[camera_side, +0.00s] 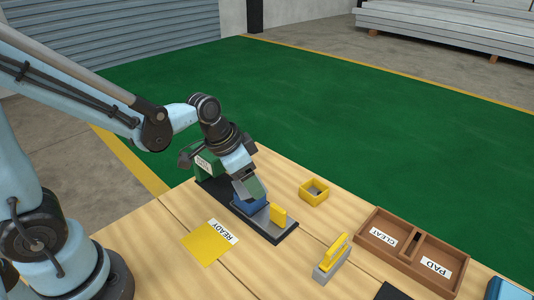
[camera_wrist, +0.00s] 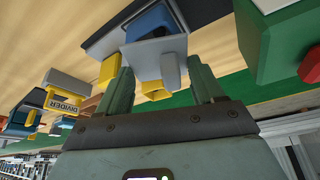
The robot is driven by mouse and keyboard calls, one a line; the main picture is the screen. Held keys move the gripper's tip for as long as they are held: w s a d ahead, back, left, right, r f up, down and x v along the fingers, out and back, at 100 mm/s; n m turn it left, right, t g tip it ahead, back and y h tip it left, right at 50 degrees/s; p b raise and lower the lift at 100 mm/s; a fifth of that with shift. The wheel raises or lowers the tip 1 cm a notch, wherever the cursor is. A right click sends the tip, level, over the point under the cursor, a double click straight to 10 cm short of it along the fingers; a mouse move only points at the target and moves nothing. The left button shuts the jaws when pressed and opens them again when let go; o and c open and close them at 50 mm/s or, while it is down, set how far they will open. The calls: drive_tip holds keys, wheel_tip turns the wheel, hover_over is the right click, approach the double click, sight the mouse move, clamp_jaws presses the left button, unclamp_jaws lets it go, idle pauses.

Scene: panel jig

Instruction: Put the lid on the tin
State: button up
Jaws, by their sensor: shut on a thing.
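The blue tin (camera_side: 249,204) stands on the dark base of the jig (camera_side: 283,233), under my gripper; its blue side also shows in the wrist view (camera_wrist: 152,22). My gripper (camera_side: 252,187) points down over the tin. In the wrist view my gripper (camera_wrist: 160,78) has its two green fingers on either side of a grey lid (camera_wrist: 150,50) with a short grey knob, and is shut on it. The lid lies against or just over the tin; I cannot tell whether it is seated. In the side view the fingers mostly hide the lid.
A yellow block (camera_side: 277,215) stands close beside the tin, and a green housing (camera_side: 209,160) at the jig's far end. An open yellow box (camera_side: 314,192), a yellow-handled grey block (camera_side: 331,260), a brown tray (camera_side: 452,284) and a yellow READY card (camera_side: 206,246) are around.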

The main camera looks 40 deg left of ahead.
drive_tip(key=shift+f, duration=0.25)
idle(0.3)
drive_tip(key=o, duration=1.2)
drive_tip(key=v, duration=1.2)
drive_tip(key=shift+s+a+f+n+t+y, duration=0.45)
drive_tip(key=shift+s+a+f+n+t, duration=0.3)
drive_tip(key=shift+n, duration=0.4)
drive_tip(key=shift+s+a+f+n+t+y, duration=0.45)
drive_tip(key=shift+s+a+f+n+t, duration=0.2)
drive_tip(key=shift+f+n, duration=0.4)
